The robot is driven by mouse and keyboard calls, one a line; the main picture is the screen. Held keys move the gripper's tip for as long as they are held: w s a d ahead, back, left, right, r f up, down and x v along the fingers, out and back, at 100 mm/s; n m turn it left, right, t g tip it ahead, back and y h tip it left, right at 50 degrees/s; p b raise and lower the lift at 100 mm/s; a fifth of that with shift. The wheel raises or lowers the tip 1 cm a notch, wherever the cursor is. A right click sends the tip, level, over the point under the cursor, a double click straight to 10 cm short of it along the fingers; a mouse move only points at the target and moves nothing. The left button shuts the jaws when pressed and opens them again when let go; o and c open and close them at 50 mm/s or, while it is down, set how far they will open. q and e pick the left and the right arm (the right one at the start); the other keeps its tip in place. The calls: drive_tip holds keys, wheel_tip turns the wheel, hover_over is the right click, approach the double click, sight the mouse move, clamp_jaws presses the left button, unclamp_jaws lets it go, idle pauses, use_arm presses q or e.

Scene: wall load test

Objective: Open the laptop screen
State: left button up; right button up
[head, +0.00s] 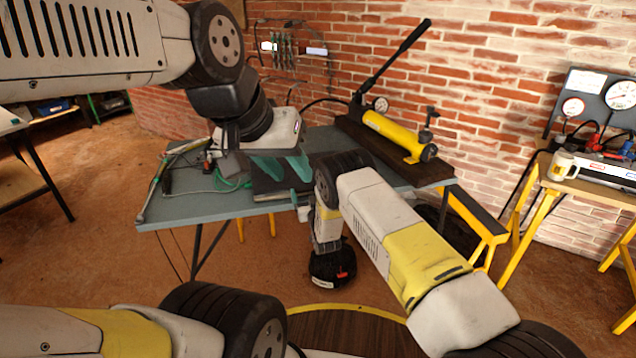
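A dark, flat laptop (268,190) lies on the blue-grey table, near its front edge; it looks closed, but much of it is hidden by my grippers and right arm. My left gripper (286,168) reaches in from the upper left and points down over the laptop. Its two teal fingers are spread apart with nothing seen between them. Whether they touch the laptop I cannot tell. My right arm comes in from the lower right and bends at the table's front edge. Its gripper is mostly hidden; only a small teal piece (294,199) shows beside the laptop's front right.
The table (215,207) carries cables and tools at its left. A yellow hydraulic pump (395,135) stands on a dark board at the right. A brick wall (470,80) is behind. A yellow-legged bench with a mug (562,165) and gauges is at far right.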

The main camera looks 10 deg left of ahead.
drive_tip(key=c, duration=1.4)
drive_tip(key=shift+r, duration=0.1)
